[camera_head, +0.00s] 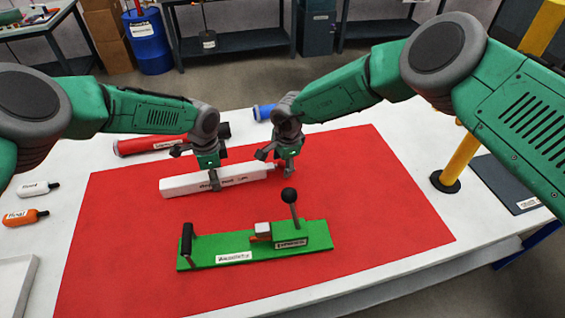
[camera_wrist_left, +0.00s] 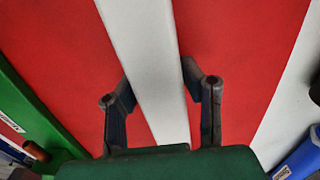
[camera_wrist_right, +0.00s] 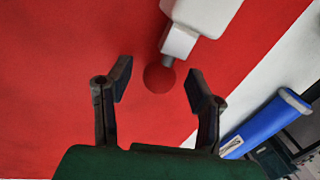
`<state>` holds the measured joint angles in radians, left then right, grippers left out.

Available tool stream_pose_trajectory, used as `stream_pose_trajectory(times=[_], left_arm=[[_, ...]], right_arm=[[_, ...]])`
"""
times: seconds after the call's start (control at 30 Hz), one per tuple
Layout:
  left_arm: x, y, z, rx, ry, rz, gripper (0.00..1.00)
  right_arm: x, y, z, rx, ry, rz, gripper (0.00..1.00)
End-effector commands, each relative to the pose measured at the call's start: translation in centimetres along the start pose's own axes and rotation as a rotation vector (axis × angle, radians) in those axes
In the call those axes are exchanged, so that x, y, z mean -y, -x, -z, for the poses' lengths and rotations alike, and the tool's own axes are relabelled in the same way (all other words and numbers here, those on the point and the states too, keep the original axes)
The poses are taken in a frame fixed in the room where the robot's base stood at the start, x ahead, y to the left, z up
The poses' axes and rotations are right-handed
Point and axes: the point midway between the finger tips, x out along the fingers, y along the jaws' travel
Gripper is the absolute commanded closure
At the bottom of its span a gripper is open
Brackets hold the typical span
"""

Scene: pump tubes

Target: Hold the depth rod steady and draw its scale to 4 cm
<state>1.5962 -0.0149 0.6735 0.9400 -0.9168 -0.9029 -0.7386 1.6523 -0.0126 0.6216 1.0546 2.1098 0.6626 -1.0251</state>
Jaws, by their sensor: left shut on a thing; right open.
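The depth rod is a long white bar (camera_head: 179,186) lying on the red mat, with dark lettering on its front side. My left gripper (camera_head: 212,176) is shut across its middle; the left wrist view shows the white bar (camera_wrist_left: 150,60) between the two fingers. At the bar's right end, a narrower white piece (camera_wrist_right: 180,42) carries a short grey stem and a red ball knob (camera_wrist_right: 159,78). My right gripper (camera_wrist_right: 155,88) is open, with its fingers on either side of the knob and apart from it. Any scale marks are not readable.
A green fixture (camera_head: 215,257) with a black-knobbed lever stands in front on the red mat (camera_head: 380,220). A red tube (camera_head: 150,146) and a blue tube (camera_head: 263,112) lie behind. A yellow post (camera_head: 459,160) stands at right. Small bottles and a white tray (camera_head: 18,275) are at left.

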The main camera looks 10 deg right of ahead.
Motion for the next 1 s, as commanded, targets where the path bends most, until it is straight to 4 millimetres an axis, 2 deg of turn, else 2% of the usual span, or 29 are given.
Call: stream_pose_trajectory(times=[0.27,0.3,0.37,0.4,0.43,0.6,0.83,1.0], left_arm=[[0.0,0.0,0.0,0.0,0.0,0.001,1.0],[0.0,0.0,0.0,0.0,0.0,0.001,1.0],[0.0,0.0,0.0,0.0,0.0,0.001,1.0],[0.0,0.0,0.0,0.0,0.0,0.001,1.0],[0.0,0.0,0.0,0.0,0.0,0.001,1.0],[0.0,0.0,0.0,0.0,0.0,0.001,1.0],[0.1,0.0,-0.2,0.003,0.001,0.001,1.0],[0.0,0.0,-0.1,0.002,0.0,0.0,1.0]], right_arm=[[0.0,-0.2,0.0,0.0,0.0,0.001,0.53],[0.0,-0.2,0.0,0.0,0.0,0.001,0.6],[0.0,-0.2,0.0,0.0,0.0,0.001,0.81],[0.0,-0.2,0.0,0.0,0.0,0.001,0.95],[0.0,-0.2,0.0,0.0,0.0,0.001,1.0],[0.0,-0.1,0.4,-0.001,-0.001,0.0,1.0],[-0.7,0.0,3.8,-0.002,-0.004,-0.001,1.0],[-0.8,0.1,4.1,-0.002,0.0,0.001,1.0]])
